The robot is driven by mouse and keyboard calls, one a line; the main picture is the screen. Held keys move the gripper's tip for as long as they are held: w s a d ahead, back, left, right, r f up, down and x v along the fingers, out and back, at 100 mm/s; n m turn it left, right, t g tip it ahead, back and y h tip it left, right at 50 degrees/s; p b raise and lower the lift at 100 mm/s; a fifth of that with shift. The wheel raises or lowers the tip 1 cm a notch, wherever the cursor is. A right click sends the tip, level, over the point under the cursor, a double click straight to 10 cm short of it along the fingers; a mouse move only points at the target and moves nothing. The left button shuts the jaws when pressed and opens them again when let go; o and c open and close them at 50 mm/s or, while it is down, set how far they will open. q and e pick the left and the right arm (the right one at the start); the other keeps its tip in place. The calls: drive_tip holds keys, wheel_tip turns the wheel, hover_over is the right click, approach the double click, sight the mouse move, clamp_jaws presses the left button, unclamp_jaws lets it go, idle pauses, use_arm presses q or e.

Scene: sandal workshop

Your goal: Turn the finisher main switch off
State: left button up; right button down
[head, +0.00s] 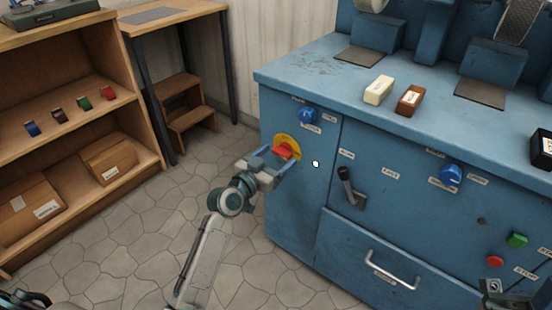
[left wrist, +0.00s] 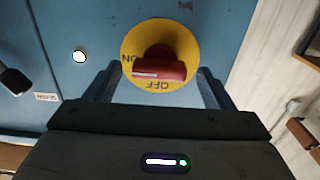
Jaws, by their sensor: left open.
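The main switch has a red handle (head: 283,152) on a round yellow plate (head: 290,141) on the blue cabinet's left front. In the left wrist view the red handle (left wrist: 162,71) lies nearly crosswise on the yellow plate (left wrist: 160,31). Its white line is on the left half, towards the ON print; the OFF print is below it, upside down. My left gripper (head: 276,165) is open at the switch. In the left wrist view its fingers (left wrist: 158,88) stand on either side of the handle, with gaps showing. A grey-green part at the head view's lower right edge may be my right gripper.
The blue cabinet (head: 298,197) also carries a blue knob (head: 308,115), a black lever (head: 347,184), a second blue knob (head: 451,175), green (head: 517,240) and red (head: 495,262) buttons, and a drawer handle (head: 391,271). A wooden shelf stands left; the tiled floor between is clear.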

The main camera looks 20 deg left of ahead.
use_arm(q)
drive_tip(key=shift+w, duration=0.15)
drive_tip(key=c, duration=1)
